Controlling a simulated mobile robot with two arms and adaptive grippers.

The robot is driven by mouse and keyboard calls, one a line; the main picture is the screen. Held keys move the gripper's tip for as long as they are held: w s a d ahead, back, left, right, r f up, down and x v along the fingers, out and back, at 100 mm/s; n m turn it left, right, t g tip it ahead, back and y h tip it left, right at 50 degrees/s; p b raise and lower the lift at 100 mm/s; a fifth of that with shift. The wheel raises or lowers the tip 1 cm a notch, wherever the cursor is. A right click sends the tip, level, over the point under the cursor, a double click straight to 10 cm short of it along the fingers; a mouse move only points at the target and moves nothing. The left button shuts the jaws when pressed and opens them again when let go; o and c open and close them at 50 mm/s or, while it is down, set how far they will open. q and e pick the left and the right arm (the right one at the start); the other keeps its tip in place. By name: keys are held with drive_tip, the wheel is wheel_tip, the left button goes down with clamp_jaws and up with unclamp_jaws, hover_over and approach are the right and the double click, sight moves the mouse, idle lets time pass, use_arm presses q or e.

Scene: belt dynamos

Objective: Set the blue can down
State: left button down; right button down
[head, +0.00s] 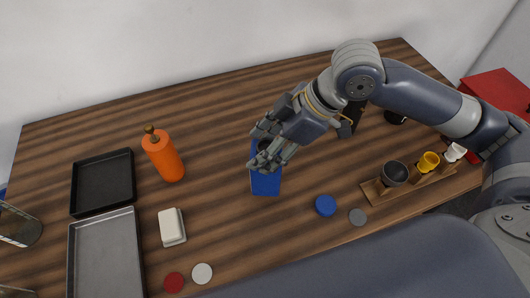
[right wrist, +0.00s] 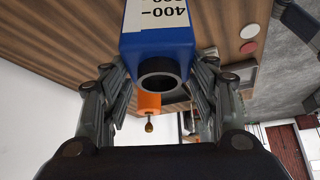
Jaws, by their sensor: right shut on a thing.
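The blue can (head: 265,183) is boxy and stands out below my right gripper (head: 262,158) near the middle of the wooden table. My right gripper is shut on its upper part. The right wrist view shows the blue can (right wrist: 160,45) with a white label with black numbers and a dark round neck, between the two fingers of the right gripper (right wrist: 160,95). The can looks about upright. I cannot tell whether its base touches the table.
An orange bottle (head: 163,158), a white block (head: 172,227), a black tray (head: 103,182) and a grey tray (head: 105,255) are left. A blue disc (head: 325,205), a grey disc (head: 357,217) and a wooden cup rack (head: 425,183) are right. Table (head: 230,225) around the can is clear.

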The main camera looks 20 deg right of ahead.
drive_tip(key=shift+f, duration=1.85)
drive_tip(key=c, duration=0.6)
unclamp_jaws()
drive_tip(key=v, duration=1.2)
